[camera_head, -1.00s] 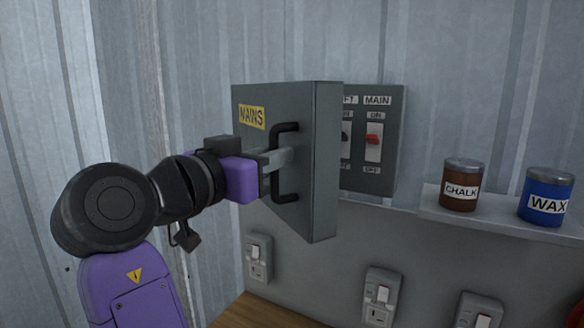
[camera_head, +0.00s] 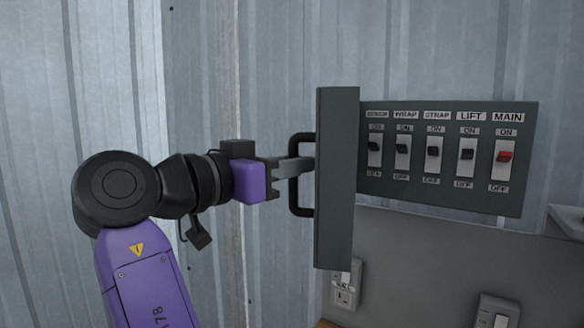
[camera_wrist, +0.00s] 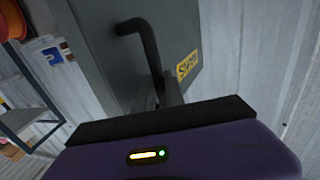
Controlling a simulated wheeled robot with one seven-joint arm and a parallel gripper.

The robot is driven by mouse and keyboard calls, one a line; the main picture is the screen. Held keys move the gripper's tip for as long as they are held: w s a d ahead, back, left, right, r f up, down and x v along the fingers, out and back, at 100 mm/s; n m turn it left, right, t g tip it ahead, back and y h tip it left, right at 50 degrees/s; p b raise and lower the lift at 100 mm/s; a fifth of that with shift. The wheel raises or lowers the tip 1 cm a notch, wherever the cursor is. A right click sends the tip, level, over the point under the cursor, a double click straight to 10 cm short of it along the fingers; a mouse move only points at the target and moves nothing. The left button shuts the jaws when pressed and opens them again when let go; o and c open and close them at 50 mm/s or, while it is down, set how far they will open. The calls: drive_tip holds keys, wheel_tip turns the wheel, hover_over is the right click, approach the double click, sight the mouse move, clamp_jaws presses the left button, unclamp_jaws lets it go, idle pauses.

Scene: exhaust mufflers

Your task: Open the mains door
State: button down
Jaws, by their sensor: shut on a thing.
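The grey mains door (camera_head: 337,180) stands swung out from the wall, seen almost edge-on in the head view. Its black handle (camera_head: 296,198) is a bar on the left face. My gripper (camera_head: 300,165) is shut on the handle, at the upper middle of its bar. Behind the door, the switch panel (camera_head: 440,190) shows a row of several switches, the rightmost, labelled MAIN, with a red lever (camera_head: 505,156). In the wrist view the door (camera_wrist: 100,50), its handle (camera_wrist: 146,40) and a yellow label (camera_wrist: 187,66) show; the fingertips are mostly hidden.
Sockets (camera_head: 345,286) and (camera_head: 497,312) sit on the lower wall. A shelf edge (camera_head: 568,220) shows at the right. The corrugated wall (camera_head: 280,60) is close behind. The wrist view shows a shelf (camera_wrist: 25,110) at the left.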

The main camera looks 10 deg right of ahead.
drive_tip(key=shift+w+a, duration=0.2)
drive_tip(key=c, duration=1.4)
unclamp_jaws()
drive_tip(key=shift+s, duration=0.1)
drive_tip(key=b+v, duration=0.2)
drive_tip(key=v, duration=0.5)
drive_tip(key=shift+a, duration=0.3)
drive_tip(key=shift+s, duration=0.1)
